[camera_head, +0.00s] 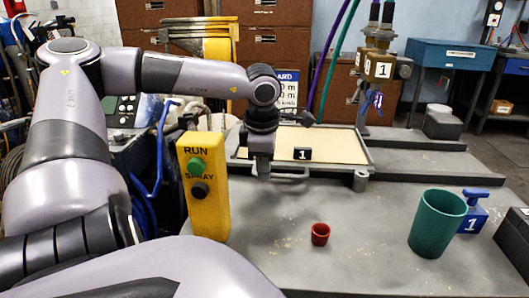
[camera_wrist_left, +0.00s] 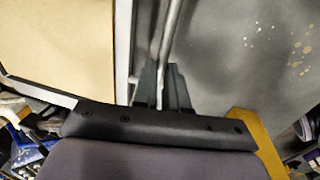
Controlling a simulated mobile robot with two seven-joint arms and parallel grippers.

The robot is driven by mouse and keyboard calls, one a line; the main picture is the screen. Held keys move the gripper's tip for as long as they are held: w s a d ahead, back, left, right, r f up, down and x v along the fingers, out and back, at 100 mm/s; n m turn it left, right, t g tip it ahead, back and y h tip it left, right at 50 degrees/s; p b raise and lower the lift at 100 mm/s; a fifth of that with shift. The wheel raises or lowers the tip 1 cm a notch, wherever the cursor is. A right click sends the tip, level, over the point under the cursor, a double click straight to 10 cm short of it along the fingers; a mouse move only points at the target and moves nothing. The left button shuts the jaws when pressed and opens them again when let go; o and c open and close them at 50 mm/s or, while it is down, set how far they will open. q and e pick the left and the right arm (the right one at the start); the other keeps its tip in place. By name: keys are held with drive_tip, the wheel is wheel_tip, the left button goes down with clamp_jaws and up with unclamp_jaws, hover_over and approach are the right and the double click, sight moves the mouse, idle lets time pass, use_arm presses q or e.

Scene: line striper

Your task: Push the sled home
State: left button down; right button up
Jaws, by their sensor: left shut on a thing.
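The sled (camera_head: 234,155) is a flat grey-framed tray with a tan board (camera_head: 285,144) and a black "1" tag on its front side. It lies on the grey bench behind the yellow control box. My left gripper (camera_head: 263,172) points down at the sled's front left edge. In the left wrist view my left gripper (camera_wrist_left: 164,88) is shut on a thin grey bar (camera_wrist_left: 170,40) beside the sled's pale edge (camera_wrist_left: 123,50). The exact grip is partly hidden by the fingers. My right gripper is out of view.
A yellow RUN/SPRAY box (camera_head: 206,215) stands close beside my left arm. A nozzle head (camera_head: 380,68) marked "1" hangs behind the sled, with purple and green hoses.

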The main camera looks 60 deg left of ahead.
use_arm(q)
drive_tip(key=shift+s+a, duration=0.1)
drive_tip(key=shift+s, duration=0.05)
drive_tip(key=c, duration=1.2)
unclamp_jaws()
drive_tip(key=shift+s, duration=0.1)
drive_tip(key=shift+o, duration=0.2)
wheel_tip(320, 180, up, 7)
drive_tip(key=d+p, duration=0.1)
drive_tip(key=shift+s, duration=0.35)
drive_tip(key=shift+r, duration=0.1)
